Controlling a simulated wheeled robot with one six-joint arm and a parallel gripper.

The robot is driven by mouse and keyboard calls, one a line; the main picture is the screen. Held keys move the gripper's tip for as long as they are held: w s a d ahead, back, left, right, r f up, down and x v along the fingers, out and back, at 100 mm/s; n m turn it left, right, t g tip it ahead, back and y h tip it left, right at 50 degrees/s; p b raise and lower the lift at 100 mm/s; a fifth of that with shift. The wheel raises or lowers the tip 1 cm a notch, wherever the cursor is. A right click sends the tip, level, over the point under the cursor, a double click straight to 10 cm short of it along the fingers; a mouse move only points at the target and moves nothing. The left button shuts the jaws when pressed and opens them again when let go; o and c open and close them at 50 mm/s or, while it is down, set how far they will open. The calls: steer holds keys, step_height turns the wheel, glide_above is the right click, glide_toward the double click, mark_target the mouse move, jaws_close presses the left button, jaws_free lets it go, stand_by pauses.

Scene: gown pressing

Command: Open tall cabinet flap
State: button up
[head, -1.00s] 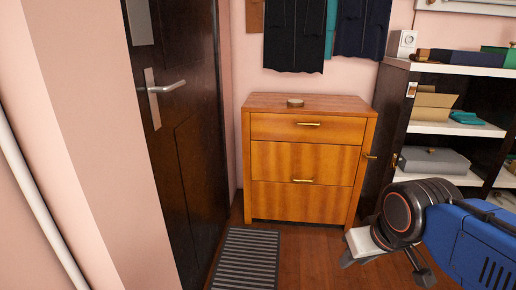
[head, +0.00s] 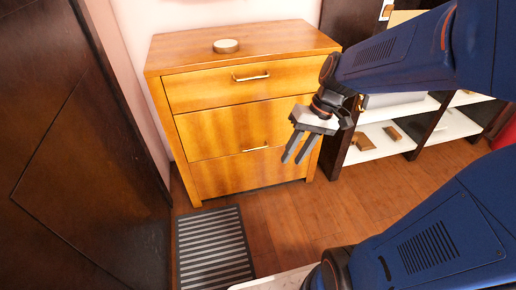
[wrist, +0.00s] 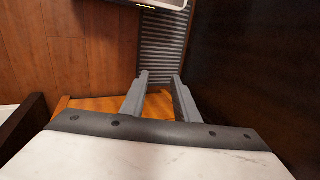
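The wooden cabinet (head: 187,89) stands against the pink wall. It has a top drawer with a brass handle (head: 251,78) and a taller flap panel (head: 215,130) below with its own brass handle (head: 256,149). Drawer and flap look closed. My gripper (head: 293,160) is in front of the cabinet's right side, fingers pointing down, to the right of the flap handle and apart from it in the picture. In the wrist view, the two fingers (wrist: 160,77) are spread with nothing between them. Orange wood of the cabinet (wrist: 92,104) shows beside them; the handles are not visible there.
A round tin (head: 226,46) sits on the cabinet top. A grey striped mat (head: 213,250) lies on the floor in front. A dark door (head: 75,150) is at the left. White shelves (head: 376,145) with boxes stand at the right. Wood floor (head: 290,225) is clear.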

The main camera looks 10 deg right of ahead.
steer(key=w+f+g+y, duration=0.1)
steer(key=w+f+y, duration=0.35)
steer(key=w, duration=0.35)
steer(key=m+t+y, duration=0.7)
steer(key=t, duration=0.1)
glide_toward(259, 148)
steer(key=x, duration=1.1)
steer(key=shift+a+f, duration=0.1)
steer(key=shift+a, duration=0.1)
jaws_close()
